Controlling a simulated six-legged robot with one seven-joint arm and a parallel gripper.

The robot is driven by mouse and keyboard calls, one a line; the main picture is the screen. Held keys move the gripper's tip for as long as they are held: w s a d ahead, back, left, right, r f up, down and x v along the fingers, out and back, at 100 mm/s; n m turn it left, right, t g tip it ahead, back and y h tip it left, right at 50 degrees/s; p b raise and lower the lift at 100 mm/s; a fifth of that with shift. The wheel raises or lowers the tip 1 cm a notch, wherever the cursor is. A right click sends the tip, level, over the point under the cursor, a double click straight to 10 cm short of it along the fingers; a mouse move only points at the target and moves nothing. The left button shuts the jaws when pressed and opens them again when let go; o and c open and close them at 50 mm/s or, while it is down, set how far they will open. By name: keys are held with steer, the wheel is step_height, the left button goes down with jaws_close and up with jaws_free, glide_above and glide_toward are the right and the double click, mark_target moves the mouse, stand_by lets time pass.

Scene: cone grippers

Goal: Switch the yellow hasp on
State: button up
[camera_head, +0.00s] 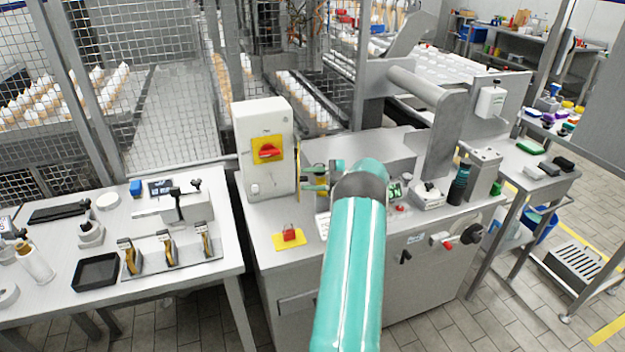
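A white switch box (262,185) stands upright on the left part of the metal machine bench. On its front is a yellow plate (277,142) with a red rotary handle (267,152) across it. I take this plate for the yellow hasp, and its handle looks near level, slightly tilted. My teal arm reaches up from the bottom centre. My gripper (314,180) is just right of the box, lower than the handle and apart from it. My own arm partly hides it, and its finger gap is too small to judge. I see nothing held in it.
A yellow plate with a red padlock-like piece (289,236) lies on the bench in front of the box. A black tray (97,271) and several yellow-black tools are on the left table. A grey roller machine (445,130) stands right of my arm. Wire mesh fencing is behind.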

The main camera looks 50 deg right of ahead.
steer(key=v, duration=1.3)
steer(key=shift+s+d, duration=0.25)
steer(key=shift+s, duration=0.05)
